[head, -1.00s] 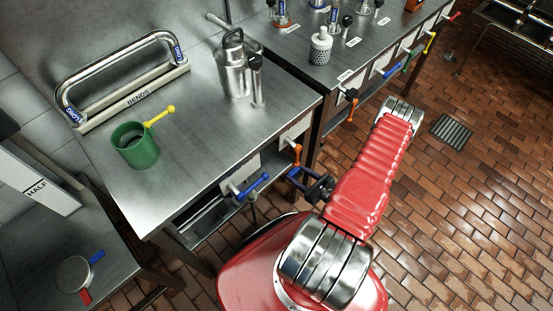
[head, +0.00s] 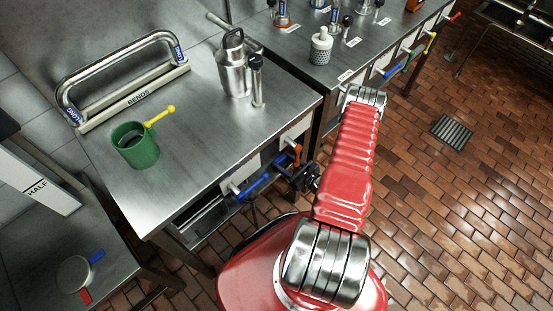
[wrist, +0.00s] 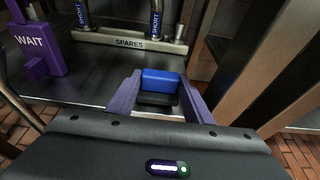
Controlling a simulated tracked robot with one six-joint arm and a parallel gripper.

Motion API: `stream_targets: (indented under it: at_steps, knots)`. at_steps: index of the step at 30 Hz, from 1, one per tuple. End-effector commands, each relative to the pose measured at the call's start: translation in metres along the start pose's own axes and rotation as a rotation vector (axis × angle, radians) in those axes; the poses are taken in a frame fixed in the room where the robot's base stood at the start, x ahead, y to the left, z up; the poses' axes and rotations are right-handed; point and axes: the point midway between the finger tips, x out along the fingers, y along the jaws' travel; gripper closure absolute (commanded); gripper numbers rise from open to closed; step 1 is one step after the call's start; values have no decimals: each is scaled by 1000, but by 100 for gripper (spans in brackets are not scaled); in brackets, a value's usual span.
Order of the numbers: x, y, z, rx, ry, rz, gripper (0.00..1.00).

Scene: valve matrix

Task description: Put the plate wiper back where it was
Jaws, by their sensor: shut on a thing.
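My gripper (wrist: 159,92) is shut on a blue block with a black lower part, which I take to be the plate wiper (wrist: 161,80). The purple fingers stand on both sides of it in the wrist view. It is over or near the front edge of a dark shelf (wrist: 95,80); I cannot tell whether it touches the shelf. In the head view my gripper (head: 298,178) is low at the front of the steel counter, close to a blue handle (head: 250,187). The held block cannot be made out clearly there.
On the shelf are a purple WAIT stand (wrist: 36,44) at left and a SPARES rack (wrist: 129,42) at the back. A table leg (wrist: 232,60) rises close on the right. The counter (head: 200,150) holds a green mug (head: 136,148) and a metal canister (head: 232,70).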

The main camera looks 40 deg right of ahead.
Motion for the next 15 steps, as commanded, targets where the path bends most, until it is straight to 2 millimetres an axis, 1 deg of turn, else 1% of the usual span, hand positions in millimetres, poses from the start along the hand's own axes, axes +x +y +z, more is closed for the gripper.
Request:
stream_targets:
  at_steps: [5, 12, 15]
  knots:
    - [10, 1, 4, -3, -1, 3, 76]
    - [40, 1, 13, -4, -2, 3, 76]
    - [41, 0, 2, 1, 0, 0, 76]
